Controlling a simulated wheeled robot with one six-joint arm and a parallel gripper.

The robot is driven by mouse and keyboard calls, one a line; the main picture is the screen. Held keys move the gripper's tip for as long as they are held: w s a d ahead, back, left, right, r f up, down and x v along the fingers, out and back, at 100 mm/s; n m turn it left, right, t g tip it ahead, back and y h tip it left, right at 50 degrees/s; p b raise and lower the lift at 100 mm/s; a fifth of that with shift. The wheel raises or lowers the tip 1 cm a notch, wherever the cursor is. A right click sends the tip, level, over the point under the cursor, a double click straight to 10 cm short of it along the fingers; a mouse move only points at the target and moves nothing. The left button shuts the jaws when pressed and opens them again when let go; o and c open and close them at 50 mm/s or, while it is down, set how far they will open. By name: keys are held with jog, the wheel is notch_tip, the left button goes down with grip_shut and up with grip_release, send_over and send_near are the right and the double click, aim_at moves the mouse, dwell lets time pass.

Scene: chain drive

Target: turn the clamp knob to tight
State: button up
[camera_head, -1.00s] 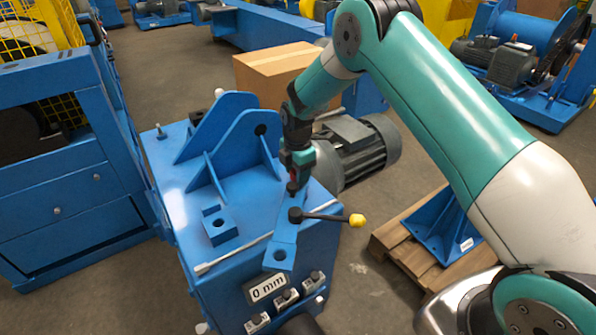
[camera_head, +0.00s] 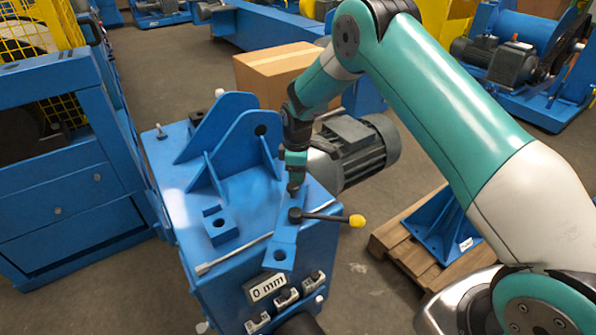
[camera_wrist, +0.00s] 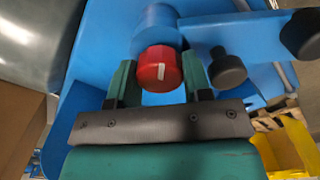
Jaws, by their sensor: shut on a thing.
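The clamp knob (camera_wrist: 158,66) is red with a white mark on its end and sits on a blue round boss in the wrist view. My gripper (camera_wrist: 160,84) has one green finger on each side of it and is shut on it. In the head view my gripper (camera_head: 295,183) points down at the top of the blue machine (camera_head: 255,245), beside the upright blue bracket. There its fingers hide the red knob. How tight the knob is cannot be told.
A black lever (camera_head: 325,217) with a yellow tip sticks out right, close to my gripper. A blue bracket (camera_head: 240,140) rises at the left. A grey motor (camera_head: 357,150) stands behind right.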

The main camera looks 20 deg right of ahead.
jog(key=m, duration=0.7)
jog(key=shift+w+r, duration=0.1)
jog(key=m, duration=0.7)
jog(key=shift+m, duration=0.3)
jog(key=m, duration=1)
jog(key=shift+m, duration=0.3)
jog(key=o, duration=0.9)
